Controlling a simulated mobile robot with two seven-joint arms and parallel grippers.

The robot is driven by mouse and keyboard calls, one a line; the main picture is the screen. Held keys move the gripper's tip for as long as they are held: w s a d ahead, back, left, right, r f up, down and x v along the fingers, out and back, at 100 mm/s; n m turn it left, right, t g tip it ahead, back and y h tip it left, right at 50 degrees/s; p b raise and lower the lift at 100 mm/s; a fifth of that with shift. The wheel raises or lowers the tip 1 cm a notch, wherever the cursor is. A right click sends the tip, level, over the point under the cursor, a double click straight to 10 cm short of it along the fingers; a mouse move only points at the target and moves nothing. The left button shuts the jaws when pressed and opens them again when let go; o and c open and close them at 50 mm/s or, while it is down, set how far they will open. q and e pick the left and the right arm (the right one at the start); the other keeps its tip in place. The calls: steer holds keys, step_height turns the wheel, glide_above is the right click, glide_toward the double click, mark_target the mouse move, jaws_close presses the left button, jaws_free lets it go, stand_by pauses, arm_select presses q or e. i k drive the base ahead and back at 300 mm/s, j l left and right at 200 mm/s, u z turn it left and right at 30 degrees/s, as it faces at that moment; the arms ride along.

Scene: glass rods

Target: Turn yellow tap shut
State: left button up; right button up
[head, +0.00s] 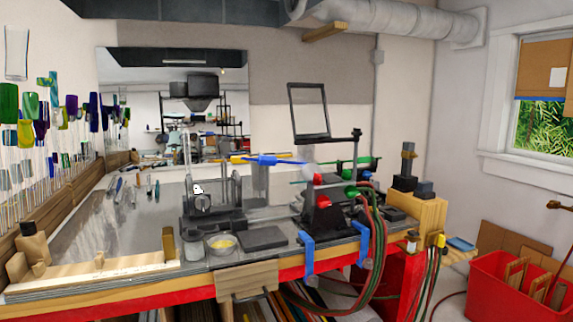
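A small yellow piece (440,240), which looks like the yellow tap, sits at the right end of the bench, at the front of a wooden block. Hoses hang down just below it. It is too small to tell whether it is turned open or shut. Neither of my grippers shows in the head view.
A torch with red knobs (323,201) and green knobs stands left of the block, with red and green hoses (376,240) looping over the bench front. Blue clamps (307,252) grip the edge. A red bin (500,291) stands on the floor at right.

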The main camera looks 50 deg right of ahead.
mark_target(438, 239)
steer(key=z, duration=1.45)
